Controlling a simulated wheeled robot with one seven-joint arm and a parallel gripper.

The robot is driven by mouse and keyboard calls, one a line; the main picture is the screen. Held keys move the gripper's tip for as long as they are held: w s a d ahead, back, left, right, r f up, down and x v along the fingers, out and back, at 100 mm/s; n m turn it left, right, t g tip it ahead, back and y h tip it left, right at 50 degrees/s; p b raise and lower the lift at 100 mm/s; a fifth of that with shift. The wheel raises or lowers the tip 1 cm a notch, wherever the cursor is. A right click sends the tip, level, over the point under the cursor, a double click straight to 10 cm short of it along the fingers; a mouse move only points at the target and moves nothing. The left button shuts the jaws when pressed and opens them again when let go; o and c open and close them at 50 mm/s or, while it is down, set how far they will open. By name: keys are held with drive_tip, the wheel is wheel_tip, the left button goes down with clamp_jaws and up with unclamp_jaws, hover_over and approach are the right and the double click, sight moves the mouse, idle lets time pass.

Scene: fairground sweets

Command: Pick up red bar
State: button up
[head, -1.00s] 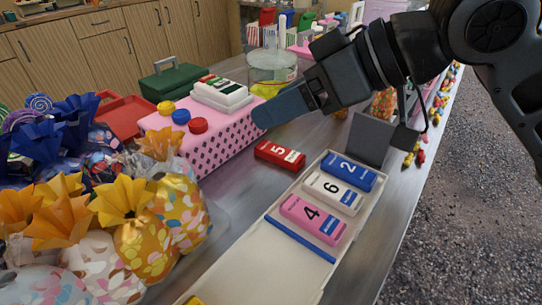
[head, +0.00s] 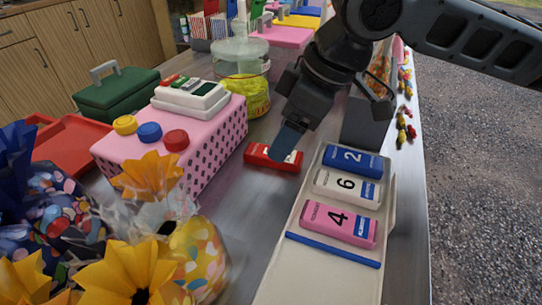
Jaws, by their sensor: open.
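The red bar (head: 259,155) lies flat on the metal counter, between the pink dotted box and the pale tray. In the head view my gripper (head: 284,146) points down in front of its right part and hides the number and part of the label. The gripper's blue-grey finger overlaps the bar in the picture; I cannot tell whether it touches it. The jaws are open and hold nothing.
The pale tray (head: 275,275) holds blue, white and pink bars behind a blue divider. A dark grey block (head: 362,132) stands behind it. The pink dotted box (head: 215,150) bears coloured buttons. Wrapped sweets fill the left front. Bare counter (head: 245,205) lies before the bar.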

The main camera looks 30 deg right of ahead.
sight(256, 153)
drive_tip(key=shift+b+x, duration=0.3)
drive_tip(key=shift+x, duration=1.7)
drive_tip(key=shift+a, duration=0.1)
drive_tip(key=shift+c, duration=0.2)
drive_tip(key=c, duration=1.1)
drive_tip(key=shift+w+r, duration=0.1)
